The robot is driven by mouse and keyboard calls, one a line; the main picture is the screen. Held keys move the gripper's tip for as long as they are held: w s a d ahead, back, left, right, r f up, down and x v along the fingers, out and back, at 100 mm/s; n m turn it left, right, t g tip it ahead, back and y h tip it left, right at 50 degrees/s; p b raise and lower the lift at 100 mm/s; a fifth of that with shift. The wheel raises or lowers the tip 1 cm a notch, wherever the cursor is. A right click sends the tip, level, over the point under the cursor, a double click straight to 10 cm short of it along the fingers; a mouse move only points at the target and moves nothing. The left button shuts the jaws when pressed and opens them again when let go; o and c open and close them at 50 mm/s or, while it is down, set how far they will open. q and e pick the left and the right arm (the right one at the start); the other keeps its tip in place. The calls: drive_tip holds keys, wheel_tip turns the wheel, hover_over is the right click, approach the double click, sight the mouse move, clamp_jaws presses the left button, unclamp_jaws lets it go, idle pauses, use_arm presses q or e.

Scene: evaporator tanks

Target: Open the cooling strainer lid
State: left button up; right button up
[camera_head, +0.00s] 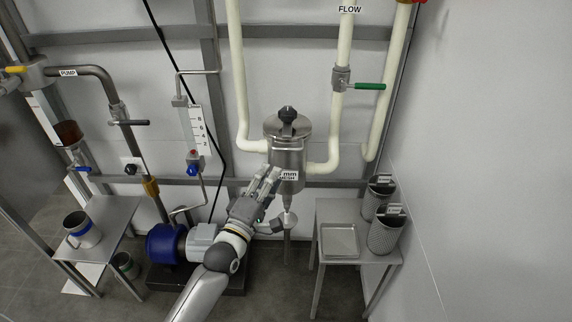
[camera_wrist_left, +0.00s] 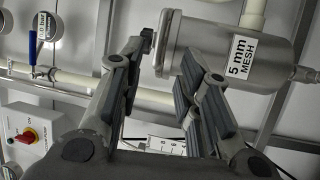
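The cooling strainer (camera_head: 288,160) is an upright metal canister on the pipework, with a "5 mm MESH" label. Its round lid (camera_head: 275,125) sits on top, seemingly seated, with a dark knob (camera_head: 287,114) standing up from it. My left gripper (camera_head: 269,176) is in front of the strainer body, below the lid, and hides part of the label. In the left wrist view the strainer (camera_wrist_left: 215,40) lies sideways, with the lid rim (camera_wrist_left: 164,45) at its left. There my left gripper (camera_wrist_left: 165,58) is open, with nothing held between its fingers. My right gripper is not in view.
A metal table (camera_head: 330,212) at right carries a shallow tray (camera_head: 340,256) and two strainer baskets (camera_head: 384,235). White pipes (camera_head: 240,90) flank the strainer, and a green-handled valve (camera_head: 369,86) is above right. A blue pump motor (camera_head: 165,243) stands on the floor at lower left.

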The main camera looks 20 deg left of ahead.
sight(286, 149)
use_arm(q)
drive_tip(key=w, duration=0.3)
drive_tip(key=w+r, duration=0.1)
drive_tip(key=w, duration=0.3)
drive_tip(key=w+d, duration=0.1)
drive_tip(key=w, duration=0.3)
drive_tip(key=shift+d+r+p, duration=0.1)
drive_tip(key=shift+r+p, duration=0.25)
drive_tip(key=shift+r, duration=0.05)
drive_tip(key=shift+s, duration=0.1)
drive_tip(key=shift+c, duration=0.5)
clamp_jaws()
